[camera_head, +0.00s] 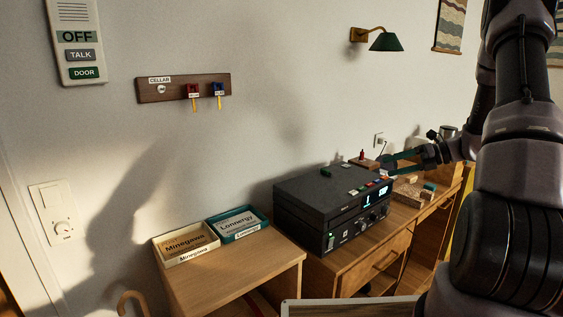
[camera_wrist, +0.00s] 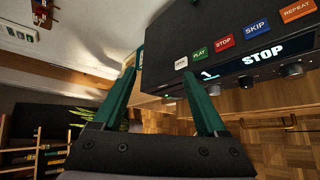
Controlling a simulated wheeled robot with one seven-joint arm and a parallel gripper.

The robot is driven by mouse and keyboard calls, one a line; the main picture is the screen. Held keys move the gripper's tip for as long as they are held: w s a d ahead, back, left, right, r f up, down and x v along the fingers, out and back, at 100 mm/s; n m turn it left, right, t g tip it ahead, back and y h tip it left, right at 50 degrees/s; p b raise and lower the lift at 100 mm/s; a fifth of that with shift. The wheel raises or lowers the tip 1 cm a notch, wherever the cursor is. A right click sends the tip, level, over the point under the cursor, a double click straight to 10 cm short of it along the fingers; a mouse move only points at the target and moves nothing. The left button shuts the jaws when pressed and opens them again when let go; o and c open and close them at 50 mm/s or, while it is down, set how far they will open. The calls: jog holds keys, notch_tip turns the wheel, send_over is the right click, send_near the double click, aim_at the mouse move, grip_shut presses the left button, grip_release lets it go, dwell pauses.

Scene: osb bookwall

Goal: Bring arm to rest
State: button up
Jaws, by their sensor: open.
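My arm (camera_head: 515,150) comes down the right side of the head view and bends out toward the black player. My gripper (camera_head: 386,163) has green fingers that point left, near the player's far right end. In the wrist view my gripper (camera_wrist: 159,66) is open, with nothing visible between its two fingers. The black player (camera_head: 325,207) stands on the wooden furniture. In the wrist view the player (camera_wrist: 195,40) shows coloured buttons and a display (camera_wrist: 263,53) reading STOP. I cannot tell whether the fingers touch the player.
Two labelled trays, one cream (camera_head: 187,244) and one teal (camera_head: 238,224), lie on the cabinet left of the player. Wooden blocks (camera_head: 408,190) lie beyond it. A key rack (camera_head: 184,88), an intercom (camera_head: 77,42) and a green lamp (camera_head: 386,42) are on the wall.

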jog(key=s+a+r+n+g+h, duration=0.1)
jog(key=s+a+r+n+h, duration=0.2)
jog(key=s+a+r+n, duration=0.35)
jog(key=s+a+r+n+g+h, duration=0.2)
jog(key=s+a+r+n, duration=0.2)
jog(key=s+r+n, duration=0.35)
jog(key=s+r+n+t+h, duration=0.5)
jog(key=s+r+n, duration=0.4)
jog(key=s+n, duration=0.4)
jog(key=a+n, duration=0.1)
jog(key=n, duration=0.2)
jog(key=shift+t+h, duration=0.3)
